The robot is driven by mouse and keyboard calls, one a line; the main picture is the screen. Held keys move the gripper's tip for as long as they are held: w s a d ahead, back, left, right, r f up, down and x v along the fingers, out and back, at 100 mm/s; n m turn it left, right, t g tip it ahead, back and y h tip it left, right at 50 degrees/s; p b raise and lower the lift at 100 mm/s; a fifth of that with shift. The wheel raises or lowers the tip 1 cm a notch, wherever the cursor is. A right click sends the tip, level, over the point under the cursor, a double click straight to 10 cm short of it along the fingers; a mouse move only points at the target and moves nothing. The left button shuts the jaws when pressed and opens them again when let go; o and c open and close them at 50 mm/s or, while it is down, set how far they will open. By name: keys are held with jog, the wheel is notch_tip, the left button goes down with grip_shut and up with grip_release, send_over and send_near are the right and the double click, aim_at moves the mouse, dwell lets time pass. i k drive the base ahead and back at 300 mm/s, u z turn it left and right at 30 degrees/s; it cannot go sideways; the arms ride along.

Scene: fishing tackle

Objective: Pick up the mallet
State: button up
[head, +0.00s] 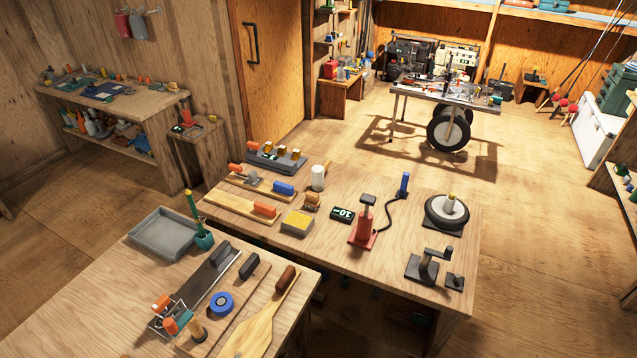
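No mallet can be made out for certain in the head view. A pale upright cylinder (318,178) with a short stick showing at its upper right stands near the back edge of the middle workbench (370,215). It could be a mallet head, but it is too small to tell. A short wooden peg or handle (197,331) stands among tools on the front workbench (90,310); what it belongs to is unclear. My gripper is not in view.
The middle bench also holds a red pump (363,225), a yellow block (297,222) and a round dark device (447,213). The front bench carries a grey tray (163,234), blue tape (221,303) and a wooden paddle (262,325). Open floor (540,240) lies to the right.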

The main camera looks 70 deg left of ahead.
aim_at(317, 173)
jog(key=u, duration=0.15)
jog(key=i, duration=1.5)
jog(key=u, duration=0.45)
jog(key=i, duration=1.8)
jog(key=u, duration=0.55)
jog(key=i, duration=0.8)
jog(key=u, duration=0.4)
jog(key=i, duration=0.75)
jog(key=u, duration=0.65)
jog(key=i, duration=0.65)
jog(key=u, duration=0.85)
jog(key=i, duration=0.65)
jog(key=u, duration=0.45)
